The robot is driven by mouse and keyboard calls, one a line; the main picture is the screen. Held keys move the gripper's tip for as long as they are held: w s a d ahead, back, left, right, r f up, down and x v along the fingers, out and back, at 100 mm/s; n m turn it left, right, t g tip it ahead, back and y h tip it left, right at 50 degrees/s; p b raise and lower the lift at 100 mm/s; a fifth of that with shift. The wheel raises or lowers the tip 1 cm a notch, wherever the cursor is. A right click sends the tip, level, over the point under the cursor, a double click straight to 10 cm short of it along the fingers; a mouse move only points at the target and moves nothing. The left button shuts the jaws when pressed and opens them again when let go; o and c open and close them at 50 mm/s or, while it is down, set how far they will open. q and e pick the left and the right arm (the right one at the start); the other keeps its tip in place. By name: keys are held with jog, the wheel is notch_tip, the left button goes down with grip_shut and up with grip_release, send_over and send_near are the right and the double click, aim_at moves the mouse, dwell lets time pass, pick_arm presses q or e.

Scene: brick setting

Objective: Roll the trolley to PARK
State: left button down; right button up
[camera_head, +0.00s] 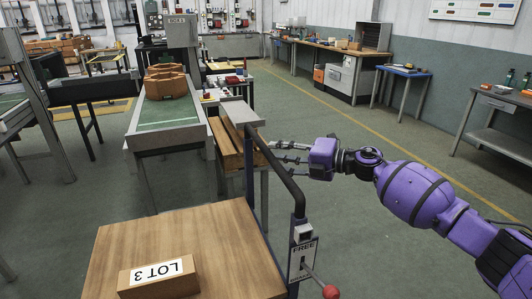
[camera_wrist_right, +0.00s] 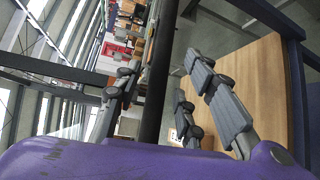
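The trolley's wooden deck (camera_head: 205,245) fills the bottom middle of the head view, carrying a brown box labelled LOT 3 (camera_head: 158,277). Its dark handle bar (camera_head: 279,175) slopes along the right side. A lever with a red knob (camera_head: 330,291) stands by a plate (camera_head: 302,260) reading FREE. My right gripper (camera_head: 275,151) is at the far part of the handle. In the right wrist view, its fingers (camera_wrist_right: 160,72) are spread on both sides of the bar (camera_wrist_right: 158,90), with gaps visible. My left gripper is out of view. I see no readable PARK marking.
A conveyor (camera_head: 166,123) with brown castings (camera_head: 165,82) stands beyond the trolley. A timber-stacked bench (camera_head: 228,142) is close to the handle. A blue-topped table (camera_head: 404,70) and a grey bench (camera_head: 503,97) line the right wall. Green floor between is open.

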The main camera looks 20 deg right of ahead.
aim_at(267, 153)
jog(key=shift+x, duration=2.05)
grip_shut()
